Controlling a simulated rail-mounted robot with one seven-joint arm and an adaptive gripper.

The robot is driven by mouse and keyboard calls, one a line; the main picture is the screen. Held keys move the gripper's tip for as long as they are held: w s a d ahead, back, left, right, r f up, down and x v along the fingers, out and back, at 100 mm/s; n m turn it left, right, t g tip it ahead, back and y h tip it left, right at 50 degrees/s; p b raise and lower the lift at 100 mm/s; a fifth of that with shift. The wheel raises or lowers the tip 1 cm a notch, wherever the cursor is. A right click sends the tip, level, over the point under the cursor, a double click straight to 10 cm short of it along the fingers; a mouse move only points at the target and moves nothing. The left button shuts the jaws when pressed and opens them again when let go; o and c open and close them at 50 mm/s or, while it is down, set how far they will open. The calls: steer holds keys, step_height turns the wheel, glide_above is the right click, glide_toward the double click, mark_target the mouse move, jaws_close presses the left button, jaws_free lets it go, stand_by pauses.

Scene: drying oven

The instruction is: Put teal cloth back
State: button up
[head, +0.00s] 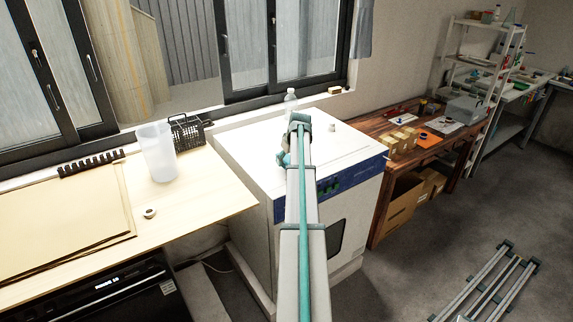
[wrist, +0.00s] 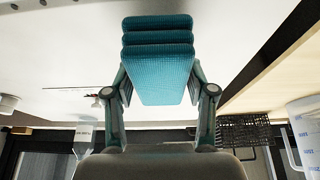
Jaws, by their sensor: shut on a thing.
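A folded teal cloth (wrist: 158,65) in several layers fills the upper middle of the wrist view. My gripper (wrist: 158,85) is shut on it, with one finger at each side edge. The cloth shows over the white top of the drying oven (head: 350,145); I cannot tell whether it touches that top. In the head view my arm hides most of the gripper and cloth; only a small blue-teal patch shows left of the arm, above the oven top.
On the left bench stand a black wire basket (head: 188,132) and a translucent beaker (head: 156,152). A wooden table (head: 425,140) with boxes stands right.

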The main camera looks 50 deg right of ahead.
steer(key=shift+f+p, duration=0.3)
steer(key=shift+f, duration=1.25)
steer(key=shift+f, duration=0.1)
steer(key=o, duration=1.2)
steer(key=b+v, duration=0.3)
steer(key=v, duration=0.9)
steer(key=shift+w, duration=0.1)
